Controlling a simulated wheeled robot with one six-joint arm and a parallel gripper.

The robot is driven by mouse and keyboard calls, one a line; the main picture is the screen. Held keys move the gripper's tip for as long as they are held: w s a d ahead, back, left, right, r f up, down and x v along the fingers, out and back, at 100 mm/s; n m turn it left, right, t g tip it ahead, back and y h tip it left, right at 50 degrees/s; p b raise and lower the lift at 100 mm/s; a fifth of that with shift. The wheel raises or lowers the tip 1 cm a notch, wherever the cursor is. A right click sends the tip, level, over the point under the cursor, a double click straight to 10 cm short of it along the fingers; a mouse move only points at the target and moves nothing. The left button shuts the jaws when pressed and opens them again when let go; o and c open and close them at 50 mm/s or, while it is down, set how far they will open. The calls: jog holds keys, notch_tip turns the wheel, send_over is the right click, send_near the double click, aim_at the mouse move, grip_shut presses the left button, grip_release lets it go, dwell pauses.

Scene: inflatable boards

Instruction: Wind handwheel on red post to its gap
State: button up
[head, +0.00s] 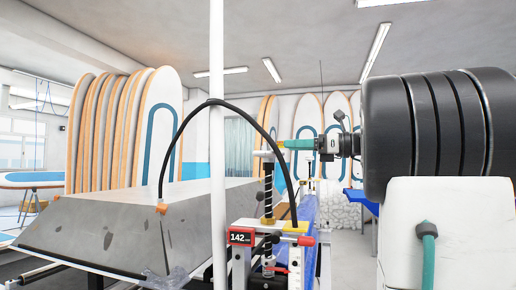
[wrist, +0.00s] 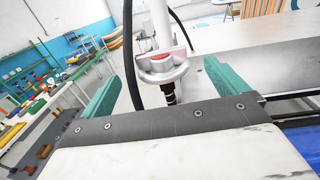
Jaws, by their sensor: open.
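A grey-white handwheel (wrist: 163,68) with a red mark on top shows in the wrist view, above a dark threaded stem. In the head view its pale top (head: 264,153) is at the upper end of an upright dark screw (head: 268,190) with a brass-coloured nut. My gripper (head: 284,144) comes in from the right, level with or slightly above the wheel. Its teal fingers (wrist: 165,78) are spread wide in the wrist view, with the wheel seen between them. Contact cannot be made out, and the gap is not clearly visible.
A white pole (head: 217,130) rises just left of the wheel, with a black hose (head: 170,140) arching past it. A grey bench (head: 110,225) lies left; a blue rail (head: 308,212) runs behind. Boards (head: 125,130) lean at the back.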

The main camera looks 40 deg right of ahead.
aim_at(268, 146)
jog(key=x, duration=0.8)
jog(key=c, duration=1)
